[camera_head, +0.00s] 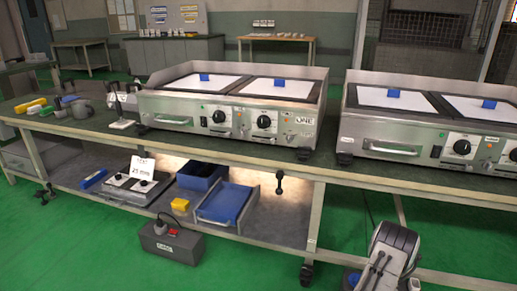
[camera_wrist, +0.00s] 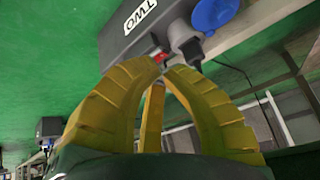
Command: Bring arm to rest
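My gripper (camera_wrist: 161,68) shows in the wrist view with its yellow ribbed fingers drawn together at the tips. I see nothing held between them. Just beyond the tips is a dark grey box (camera_wrist: 150,28) labelled TWO, with a red switch (camera_wrist: 160,57) and a dark plug (camera_wrist: 186,44) at its end. I cannot tell whether the fingertips touch the box or the plug. In the head view a part of my arm (camera_head: 392,250) stands low at the right, in front of the bench; the fingers are not visible there.
Two steel hotplate units, left (camera_head: 235,108) and right (camera_head: 420,125), stand on a long bench (camera_head: 225,146). A grey box (camera_head: 172,243) with a red switch sits on the floor under the bench. The lower shelf (camera_head: 270,215) holds blue trays. Green floor (camera_head: 100,262) is clear at front left.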

